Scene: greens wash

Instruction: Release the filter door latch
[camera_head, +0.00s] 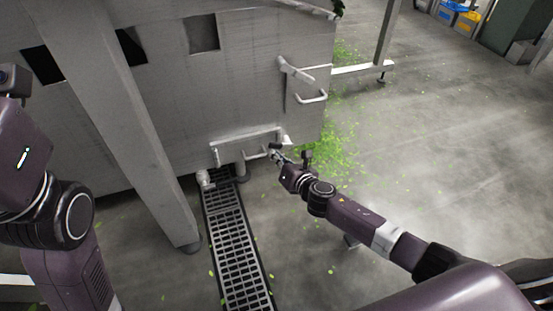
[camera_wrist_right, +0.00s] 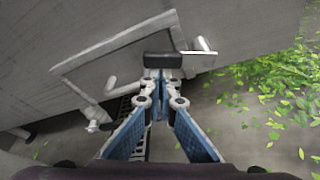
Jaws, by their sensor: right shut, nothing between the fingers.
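A low, wide filter door (camera_head: 245,145) with a bar handle sits near the bottom of the grey machine. It also shows in the right wrist view (camera_wrist_right: 110,62). At its right end is a pale latch (camera_head: 285,140), seen in the wrist view as a bent metal piece (camera_wrist_right: 204,48) with a dark block (camera_wrist_right: 163,60) beside it. My right gripper (camera_head: 275,153) is shut and empty at the door's right end. In the wrist view its fingertips (camera_wrist_right: 163,78) are just below the dark block; contact cannot be told. My left gripper is out of view.
A second panel with a lever and handle (camera_head: 312,98) is higher on the machine. A floor drain grate (camera_head: 237,240) runs out from below the door. A slanted metal leg (camera_head: 130,120) stands left. Green leaves (camera_head: 330,150) litter the floor; open floor lies right.

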